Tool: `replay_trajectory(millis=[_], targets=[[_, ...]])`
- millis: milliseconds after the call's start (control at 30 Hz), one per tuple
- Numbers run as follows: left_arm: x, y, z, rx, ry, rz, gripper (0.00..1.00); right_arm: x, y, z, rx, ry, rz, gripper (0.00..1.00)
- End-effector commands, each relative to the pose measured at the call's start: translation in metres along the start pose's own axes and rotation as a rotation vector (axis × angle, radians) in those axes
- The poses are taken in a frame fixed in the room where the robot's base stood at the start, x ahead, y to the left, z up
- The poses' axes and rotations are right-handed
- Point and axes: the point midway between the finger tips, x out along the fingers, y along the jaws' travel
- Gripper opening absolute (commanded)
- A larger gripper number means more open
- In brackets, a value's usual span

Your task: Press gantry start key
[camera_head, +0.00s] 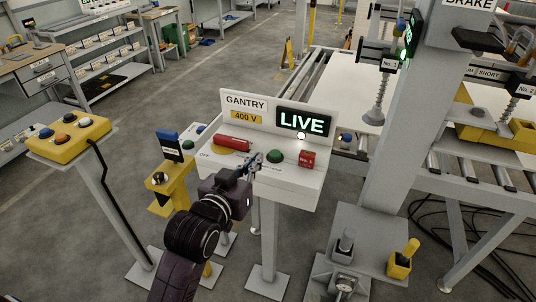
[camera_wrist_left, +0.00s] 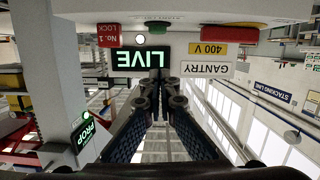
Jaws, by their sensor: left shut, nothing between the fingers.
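The gantry panel (camera_head: 262,178) is a white sloped desk with an upright board reading GANTRY, 400 V and a lit green LIVE display (camera_head: 301,122). On its top are a red handle (camera_head: 232,142), a round green button (camera_head: 275,156) and a red lock block (camera_head: 307,160). My left gripper (camera_head: 258,160) is shut and empty, its tips just left of the green button; contact cannot be told. In the left wrist view, upside down, the fingers (camera_wrist_left: 160,92) point toward the green button (camera_wrist_left: 158,28) and LIVE display (camera_wrist_left: 139,58). My right gripper is not in view.
A yellow button box (camera_head: 68,137) on a post stands left. A yellow stand (camera_head: 170,185) is close beside my left arm. A grey column (camera_head: 405,130) and roller conveyor (camera_head: 470,190) stand right. Cables lie on the floor at right.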

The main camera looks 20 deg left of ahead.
Motion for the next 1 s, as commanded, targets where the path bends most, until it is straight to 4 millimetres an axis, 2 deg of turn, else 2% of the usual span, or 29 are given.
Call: replay_trajectory(millis=[100, 467, 667, 1000], targets=[[-0.002, 0.000, -0.005, -0.002, 0.011, 0.000, 0.00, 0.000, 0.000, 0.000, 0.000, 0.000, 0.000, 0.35], [0.003, 0.000, -0.006, -0.001, 0.011, 0.000, 0.00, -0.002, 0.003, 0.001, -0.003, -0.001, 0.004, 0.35], [0.030, 0.000, -0.007, -0.001, 0.009, 0.000, 0.00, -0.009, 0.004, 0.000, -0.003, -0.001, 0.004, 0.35], [0.090, 0.000, -0.008, -0.001, 0.009, 0.000, 0.00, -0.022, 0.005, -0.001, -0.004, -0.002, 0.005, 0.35]])
